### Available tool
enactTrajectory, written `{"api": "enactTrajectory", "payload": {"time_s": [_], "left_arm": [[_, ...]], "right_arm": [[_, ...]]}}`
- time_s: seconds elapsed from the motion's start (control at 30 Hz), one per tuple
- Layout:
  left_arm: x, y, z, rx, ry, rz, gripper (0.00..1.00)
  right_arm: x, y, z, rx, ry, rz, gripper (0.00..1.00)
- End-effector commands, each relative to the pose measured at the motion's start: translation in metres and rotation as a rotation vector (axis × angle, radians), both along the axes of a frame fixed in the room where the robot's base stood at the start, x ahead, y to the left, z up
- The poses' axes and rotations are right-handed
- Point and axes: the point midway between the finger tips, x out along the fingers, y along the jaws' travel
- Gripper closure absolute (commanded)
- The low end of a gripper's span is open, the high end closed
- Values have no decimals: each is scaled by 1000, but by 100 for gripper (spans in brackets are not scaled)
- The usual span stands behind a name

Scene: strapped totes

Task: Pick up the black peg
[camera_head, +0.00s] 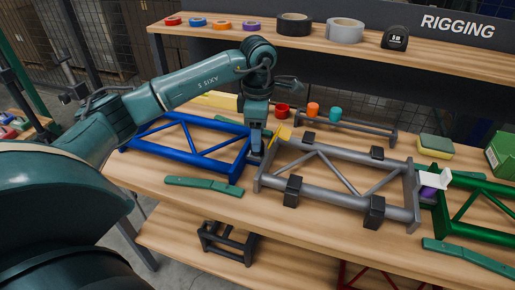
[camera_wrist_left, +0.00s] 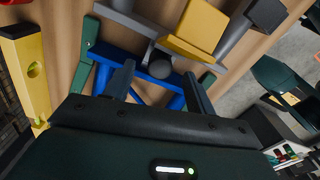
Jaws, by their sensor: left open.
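My left gripper (camera_head: 256,152) reaches down at the gap between the blue frame (camera_head: 183,163) and the grey frame (camera_head: 325,193). In the left wrist view its two fingers (camera_wrist_left: 160,85) stand apart. A dark round end, which looks like the black peg (camera_wrist_left: 160,62), shows between and just beyond the fingertips, by the blue frame (camera_wrist_left: 133,60). I cannot tell whether the fingers touch it. In the head view the gripper hides most of that spot.
A yellow tab (camera_head: 280,135) stands close beside the gripper. Black blocks (camera_head: 292,190) sit on the grey frame. Green bars (camera_head: 204,185) lie in front. Red (camera_head: 282,111), orange and teal pieces stand behind. A shelf (camera_head: 330,53) with tape rolls runs along the back.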

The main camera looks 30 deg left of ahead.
Motion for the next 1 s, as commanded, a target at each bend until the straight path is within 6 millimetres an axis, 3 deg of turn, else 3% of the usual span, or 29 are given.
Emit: {"api": "enactTrajectory", "payload": {"time_s": [0.2, 0.5, 1.0], "left_arm": [[-2, 1, -32, 1, 3, 1, 44], [-1, 1, -37, 0, -1, 0, 44], [-1, 1, -36, 0, 0, 0, 84]], "right_arm": [[0, 0, 1, -2, 0, 0, 64], [0, 0, 1, -4, 1, 1, 64], [0, 0, 0, -3, 3, 2, 64]]}}
